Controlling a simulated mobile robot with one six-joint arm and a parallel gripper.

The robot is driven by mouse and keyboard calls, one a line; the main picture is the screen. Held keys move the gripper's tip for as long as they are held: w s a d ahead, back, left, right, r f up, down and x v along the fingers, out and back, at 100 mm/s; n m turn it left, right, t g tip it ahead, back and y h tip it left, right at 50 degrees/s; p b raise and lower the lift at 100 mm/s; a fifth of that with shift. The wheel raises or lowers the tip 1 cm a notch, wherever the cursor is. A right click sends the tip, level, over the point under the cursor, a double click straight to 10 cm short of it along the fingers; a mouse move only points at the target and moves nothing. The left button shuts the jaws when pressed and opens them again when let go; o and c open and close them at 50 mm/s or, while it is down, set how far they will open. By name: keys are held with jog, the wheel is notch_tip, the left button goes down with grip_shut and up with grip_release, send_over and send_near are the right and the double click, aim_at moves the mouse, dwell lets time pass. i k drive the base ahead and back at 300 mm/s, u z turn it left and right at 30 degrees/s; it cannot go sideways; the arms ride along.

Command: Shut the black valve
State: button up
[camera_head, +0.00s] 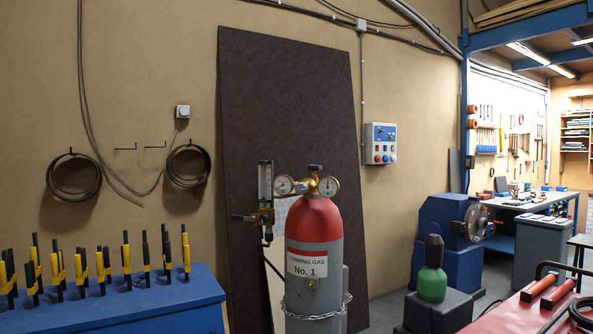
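A gas cylinder (318,250) with a red top and grey body stands upright in the middle, labelled No. 1. A small dark valve knob (315,168) sits on top of its brass fitting, between two round gauges (284,185) and (329,186). A clear flowmeter tube (265,182) stands left of the gauges, with a dark knob (239,217) sticking out to its left. I cannot tell from this view whether the valve is open or shut. My gripper is not in view.
A chain (318,307) wraps the cylinder. A blue bench (120,305) with yellow-and-black clamps is at the lower left. A red surface (510,316) with tools is at the lower right. A green bottle (432,284) stands on a dark box. A dark panel (285,110) leans behind.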

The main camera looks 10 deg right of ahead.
aim_at(313, 168)
jog(key=z, duration=0.45)
jog(key=i, duration=0.95)
jog(key=u, duration=0.05)
